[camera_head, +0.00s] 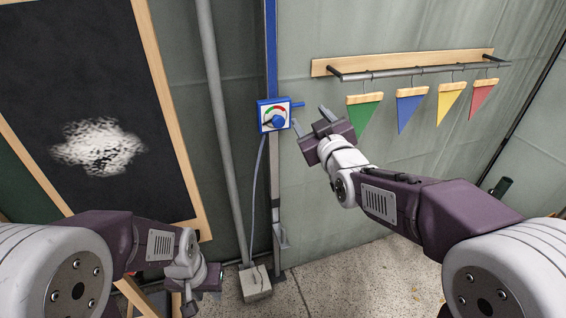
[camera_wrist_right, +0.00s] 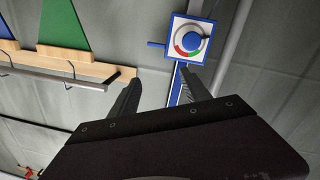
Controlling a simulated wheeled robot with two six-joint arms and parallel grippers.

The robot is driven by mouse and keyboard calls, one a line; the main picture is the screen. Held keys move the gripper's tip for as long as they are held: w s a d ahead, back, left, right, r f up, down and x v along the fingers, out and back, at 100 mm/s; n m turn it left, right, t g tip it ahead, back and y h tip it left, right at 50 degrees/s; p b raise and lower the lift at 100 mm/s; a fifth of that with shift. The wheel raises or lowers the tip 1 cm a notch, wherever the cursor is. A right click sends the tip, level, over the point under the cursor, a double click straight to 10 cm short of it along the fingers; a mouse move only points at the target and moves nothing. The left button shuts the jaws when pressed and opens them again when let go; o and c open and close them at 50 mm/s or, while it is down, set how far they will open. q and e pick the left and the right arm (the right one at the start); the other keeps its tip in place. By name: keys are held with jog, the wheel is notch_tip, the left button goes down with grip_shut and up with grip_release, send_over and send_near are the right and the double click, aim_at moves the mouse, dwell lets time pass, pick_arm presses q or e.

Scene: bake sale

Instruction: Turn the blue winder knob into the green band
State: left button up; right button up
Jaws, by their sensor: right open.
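The winder is a small blue-edged box with a white face (camera_head: 264,108), fixed to the blue post. Its round blue knob (camera_head: 278,121) sits under a green and red band (camera_head: 276,109). In the head view, the knob's pointer seems to lie toward the left, but its exact place against the green is too small to tell. The knob (camera_wrist_right: 192,41) also shows upside down in the right wrist view. My right gripper (camera_head: 311,119) is open and empty, just right of the box and apart from the knob. My left gripper (camera_head: 190,302) hangs low at lower left, its jaws unclear.
A blue peg (camera_head: 298,104) sticks out from the box's right side. A rail (camera_head: 420,70) with several coloured pennants hangs at upper right. A grey pole (camera_head: 215,120) and a chalkboard (camera_head: 90,110) stand left. A cord runs down to a grey block (camera_head: 254,283).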

jog(key=n+y+b, duration=0.1)
jog(key=y+b, duration=0.1)
jog(key=b, duration=0.2)
send_near(279, 123)
pick_arm(q)
notch_tip(279, 123, down, 7)
jog(key=shift+s+f, duration=0.15)
jog(key=shift+s, duration=0.1)
pick_arm(e)
jog(key=x, duration=0.8)
jog(key=shift+w+a+r, duration=0.1)
jog(key=shift+w, duration=0.1)
grip_shut()
pick_arm(q)
jog(key=shift+f, duration=0.15)
pick_arm(e)
jog(key=shift+m, duration=0.4)
